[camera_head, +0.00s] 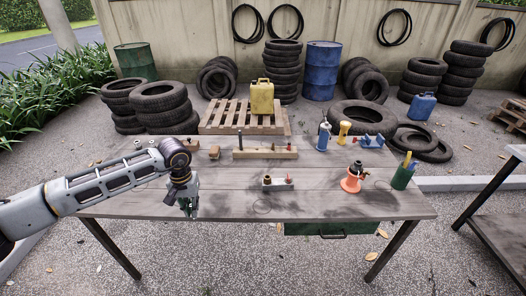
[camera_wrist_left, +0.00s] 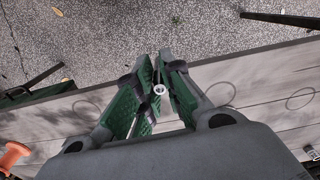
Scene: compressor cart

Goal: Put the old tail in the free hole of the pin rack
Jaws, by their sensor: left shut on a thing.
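My left gripper (camera_head: 188,208) is at the table's front left edge, pointing down. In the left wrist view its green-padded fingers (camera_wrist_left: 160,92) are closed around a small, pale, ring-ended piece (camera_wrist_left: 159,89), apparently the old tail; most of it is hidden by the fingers. A small wooden block (camera_head: 278,187) with a dark pin and a red pin stands mid-table, to the right of the gripper. A longer wooden bar (camera_head: 265,155) with upright pins lies behind it. I cannot tell surely which is the pin rack, nor make out a free hole. My right gripper is not in view.
An orange tool (camera_head: 351,183) and a green cup (camera_head: 402,178) stand at the table's right. A blue bottle (camera_head: 323,136), a yellow item (camera_head: 344,131) and a blue vise-like tool (camera_head: 369,141) stand behind. The front of the table (camera_head: 235,205) is mostly bare.

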